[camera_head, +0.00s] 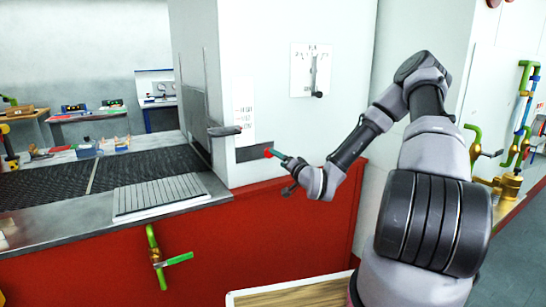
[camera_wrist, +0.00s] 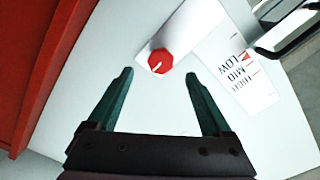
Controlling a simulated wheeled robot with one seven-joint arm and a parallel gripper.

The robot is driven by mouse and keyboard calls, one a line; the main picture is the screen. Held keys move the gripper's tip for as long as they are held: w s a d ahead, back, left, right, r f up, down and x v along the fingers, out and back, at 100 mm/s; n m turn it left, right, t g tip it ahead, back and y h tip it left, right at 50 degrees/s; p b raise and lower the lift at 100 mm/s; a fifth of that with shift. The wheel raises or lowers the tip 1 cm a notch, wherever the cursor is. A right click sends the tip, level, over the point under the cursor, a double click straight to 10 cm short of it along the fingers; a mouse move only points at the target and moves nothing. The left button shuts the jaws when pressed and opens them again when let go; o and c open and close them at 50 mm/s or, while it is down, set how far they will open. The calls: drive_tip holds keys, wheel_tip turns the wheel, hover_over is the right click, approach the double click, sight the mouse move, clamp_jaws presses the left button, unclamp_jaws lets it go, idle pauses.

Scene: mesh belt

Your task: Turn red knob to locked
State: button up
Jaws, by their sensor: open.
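The red knob (camera_wrist: 161,61) is a small red faceted dial with a white pointer line, on a pale panel in the wrist view. In the head view the red knob (camera_head: 268,153) shows at the tip of my gripper, on the lower part of the white housing. My gripper (camera_wrist: 160,75) is open, with its two green fingers apart. In the wrist view the knob lies between and slightly beyond the fingertips, and no contact shows. In the head view my gripper (camera_head: 272,155) reaches the knob from the right. I cannot read a locked mark.
A label (camera_wrist: 238,70) reading HIGH, MID and LOW is beside the knob. A dark handle (camera_head: 224,131) juts out above left. A lever plate (camera_head: 311,70) is higher on the housing. A grey grate (camera_head: 160,196) lies on the counter at left.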

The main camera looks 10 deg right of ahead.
drive_tip(key=shift+v, duration=1.7)
drive_tip(key=shift+a, duration=0.1)
drive_tip(key=s+d+r+n+g+h, duration=0.25)
drive_tip(key=s+r+g, duration=0.2)
drive_tip(key=r, duration=0.25)
drive_tip(key=s+d+r+n+g+h, duration=0.25)
drive_tip(key=s+r+g, duration=0.2)
drive_tip(key=r, duration=0.25)
drive_tip(key=s+a+r+m, duration=0.1)
drive_tip(key=s+r, duration=0.5)
drive_tip(key=s, duration=0.4)
drive_tip(key=s+a+r+m+g+y, duration=0.1)
drive_tip(key=s+r, duration=0.5)
drive_tip(key=s, duration=0.5)
drive_tip(key=shift+a+r+y, duration=0.3)
